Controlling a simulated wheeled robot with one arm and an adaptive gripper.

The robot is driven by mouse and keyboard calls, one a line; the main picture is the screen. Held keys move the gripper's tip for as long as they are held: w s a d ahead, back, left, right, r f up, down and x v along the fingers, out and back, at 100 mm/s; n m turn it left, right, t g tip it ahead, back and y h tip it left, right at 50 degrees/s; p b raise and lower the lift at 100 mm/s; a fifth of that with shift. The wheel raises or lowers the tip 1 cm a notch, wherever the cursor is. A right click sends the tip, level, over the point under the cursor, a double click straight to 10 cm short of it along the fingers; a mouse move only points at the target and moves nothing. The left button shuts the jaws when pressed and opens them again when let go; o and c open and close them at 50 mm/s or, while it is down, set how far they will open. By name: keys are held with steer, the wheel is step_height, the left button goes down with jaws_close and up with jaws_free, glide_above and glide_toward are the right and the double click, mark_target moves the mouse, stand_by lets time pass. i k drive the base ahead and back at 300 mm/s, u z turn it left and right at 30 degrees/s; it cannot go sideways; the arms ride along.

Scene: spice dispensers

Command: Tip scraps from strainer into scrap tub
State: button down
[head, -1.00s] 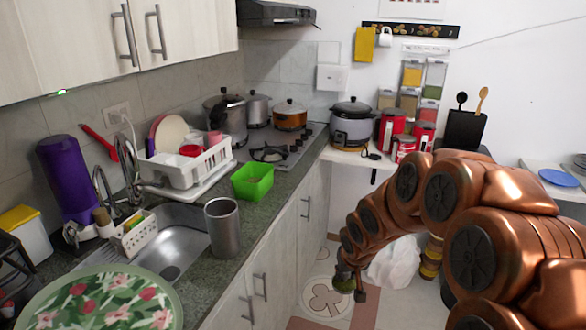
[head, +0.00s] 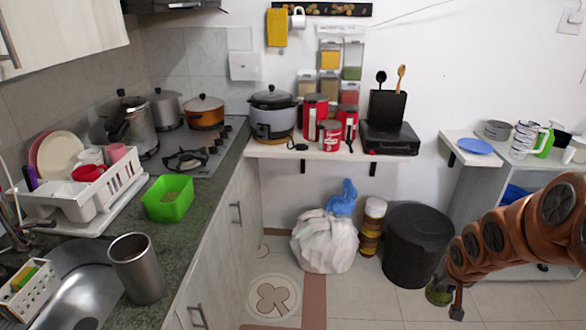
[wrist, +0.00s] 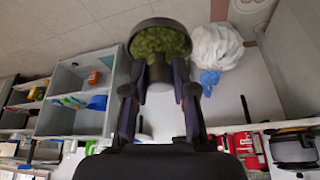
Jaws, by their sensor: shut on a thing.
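My gripper (wrist: 160,88) is shut on a dark, round strainer (wrist: 134,32) in the wrist view, with its fingers on either side of the near part. The strainer is filled with green scraps (wrist: 160,42). In the head view my gripper (head: 455,300) hangs low at the right above the floor, with a small bit of green at its end. A bright green tub (head: 168,212) stands on the counter at the left, far from my gripper. A black bin (head: 416,250) stands on the floor just behind my gripper. Which one is the scrap tub I cannot tell.
A white bag (head: 325,242) and a stack of jars (head: 371,225) stand left of the bin. A shelf unit (head: 480,190) is at the right. A steel cup (head: 138,268) and a dish rack (head: 110,190) are on the counter. Floor before the bin is clear.

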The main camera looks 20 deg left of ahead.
mark_target(170, 196)
steer(key=z, duration=0.4)
steer(key=i, duration=1.2)
steer(key=u, duration=3.45)
